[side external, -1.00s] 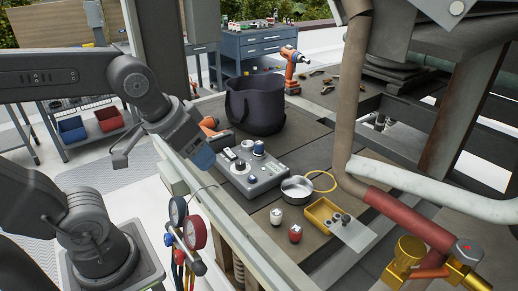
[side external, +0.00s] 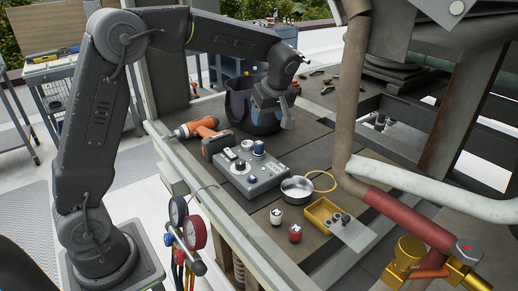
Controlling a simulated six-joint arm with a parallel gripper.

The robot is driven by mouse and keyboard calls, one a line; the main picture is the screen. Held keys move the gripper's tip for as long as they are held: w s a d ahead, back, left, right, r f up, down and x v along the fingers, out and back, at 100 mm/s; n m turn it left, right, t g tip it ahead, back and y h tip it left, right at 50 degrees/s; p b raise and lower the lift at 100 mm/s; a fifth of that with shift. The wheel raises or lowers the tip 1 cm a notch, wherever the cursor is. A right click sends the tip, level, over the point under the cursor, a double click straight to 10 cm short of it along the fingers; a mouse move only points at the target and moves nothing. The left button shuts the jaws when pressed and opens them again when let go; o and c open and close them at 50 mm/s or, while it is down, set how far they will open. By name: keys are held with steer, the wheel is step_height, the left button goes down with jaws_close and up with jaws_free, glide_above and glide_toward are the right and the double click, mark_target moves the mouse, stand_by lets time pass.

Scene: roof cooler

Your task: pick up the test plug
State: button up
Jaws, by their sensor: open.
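My gripper (side external: 262,118) is open and hangs in front of the dark bucket-like bag (side external: 238,108), well above and behind the small plugs. Its fingertips are small and partly lost against the dark bag. I see nothing held in it. A small white plug-like piece (side external: 277,216) and a small red one (side external: 295,234) stand on the bench top near its front edge. I cannot tell which piece is the test plug.
A metal pan (side external: 297,189), a yellow cable loop (side external: 322,176) and a yellow tray (side external: 320,211) stand right of the control box. An orange drill (side external: 200,131) lies left of the bag. A rusty pipe (side external: 349,100) rises on the right. Gauges (side external: 192,232) hang at the front edge.

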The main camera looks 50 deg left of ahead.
mark_target(259, 143)
steer(key=x, duration=1.3)
steer(key=shift+s, duration=0.15)
steer(key=shift+c, duration=0.2)
steer(key=shift+d, duration=0.1)
steer(key=c, duration=0.9)
steer(key=shift+r, duration=0.1)
steer(key=shift+c, duration=0.3)
step_height(259, 143, up, 4)
steer(key=shift+r, duration=0.1)
steer(key=s+a+r, duration=0.6)
steer(key=s+a, duration=0.2)
steer(key=shift+a+r, duration=0.3)
steer(key=shift+a, duration=0.05)
steer(key=shift+w+d, duration=0.1)
